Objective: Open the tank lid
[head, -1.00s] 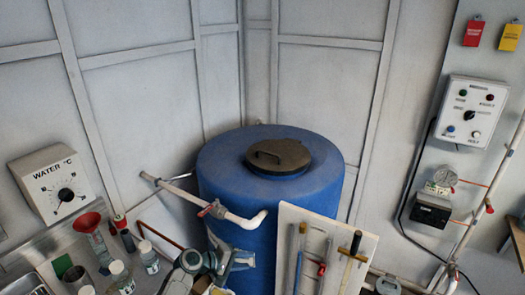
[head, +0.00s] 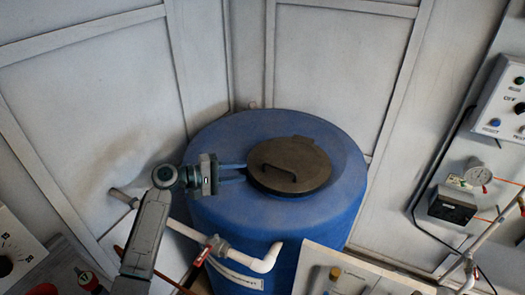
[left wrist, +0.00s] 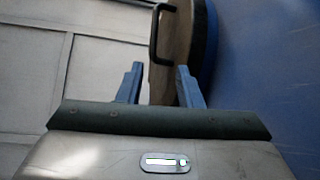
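The round dark brown tank lid (head: 310,158) with its bar handle (head: 280,171) lies on top of the blue tank (head: 225,215) and looks closed. My left gripper (head: 243,172) reaches in from the left, low over the tank top, with its fingers at the lid's left edge. In the left wrist view, its two blue fingers are apart, and the lid (left wrist: 175,55) and handle (left wrist: 154,42) show just beyond and between them. I cannot tell whether the fingers touch the lid. My right gripper is out of view.
A white pipe with a red valve (head: 216,244) runs along the tank's front. A board with tools (head: 345,275) stands at front right. Gauges and a control box (head: 503,100) are on the right wall. Space above the lid is clear.

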